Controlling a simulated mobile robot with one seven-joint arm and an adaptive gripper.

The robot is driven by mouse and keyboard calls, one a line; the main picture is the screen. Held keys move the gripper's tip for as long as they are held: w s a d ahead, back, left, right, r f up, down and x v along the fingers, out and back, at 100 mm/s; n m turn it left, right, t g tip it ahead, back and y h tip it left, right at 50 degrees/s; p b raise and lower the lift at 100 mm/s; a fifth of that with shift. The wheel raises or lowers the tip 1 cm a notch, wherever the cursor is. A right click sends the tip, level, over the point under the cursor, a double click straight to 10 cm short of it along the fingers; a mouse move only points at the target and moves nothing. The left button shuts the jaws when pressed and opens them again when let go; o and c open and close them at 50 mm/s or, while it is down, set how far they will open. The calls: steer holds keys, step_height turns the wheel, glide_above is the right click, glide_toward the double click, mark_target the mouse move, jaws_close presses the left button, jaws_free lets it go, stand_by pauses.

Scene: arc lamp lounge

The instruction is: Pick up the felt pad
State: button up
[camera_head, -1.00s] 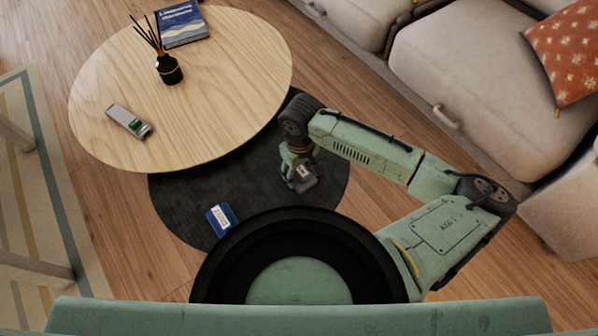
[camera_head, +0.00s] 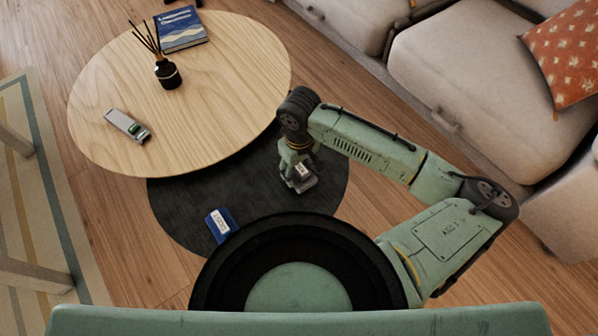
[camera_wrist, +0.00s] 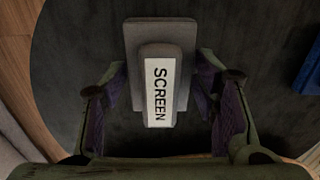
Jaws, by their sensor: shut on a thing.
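A grey pad with a raised block and a white label reading "SCREEN" (camera_wrist: 160,90) is between the fingers of my gripper (camera_wrist: 162,78) in the wrist view. The fingers flank it on the left and right, and my gripper is shut on it. In the head view, my gripper (camera_head: 300,178) is low over the dark round surface (camera_head: 180,205) beside the wooden table, with the grey pad under it and partly hidden. I cannot tell whether the pad touches the surface.
A blue block with a white label (camera_head: 221,224) lies on the dark surface; its edge shows in the wrist view (camera_wrist: 312,62). The wooden table (camera_head: 215,90) holds a grey-white labelled item (camera_head: 127,124), a reed diffuser (camera_head: 167,74) and a blue book (camera_head: 181,30). A sofa (camera_head: 480,80) stands right.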

steer(key=s, duration=0.3)
steer(key=s+a+b, duration=0.1)
steer(key=s, duration=0.3)
steer(key=s+r, duration=0.1)
steer(key=s, duration=0.2)
steer(key=shift+s+a+b, duration=0.3)
steer(key=shift+s+a, duration=0.05)
steer(key=s+p, duration=0.1)
steer(key=p, duration=0.1)
steer(key=s+p, duration=0.4)
steer(key=shift+a+r+p, duration=0.3)
steer(key=shift+a+r, duration=0.1)
steer(key=o, duration=0.6)
steer(key=c, duration=0.4)
steer(key=shift+s, duration=0.1)
steer(key=shift+c, duration=0.2)
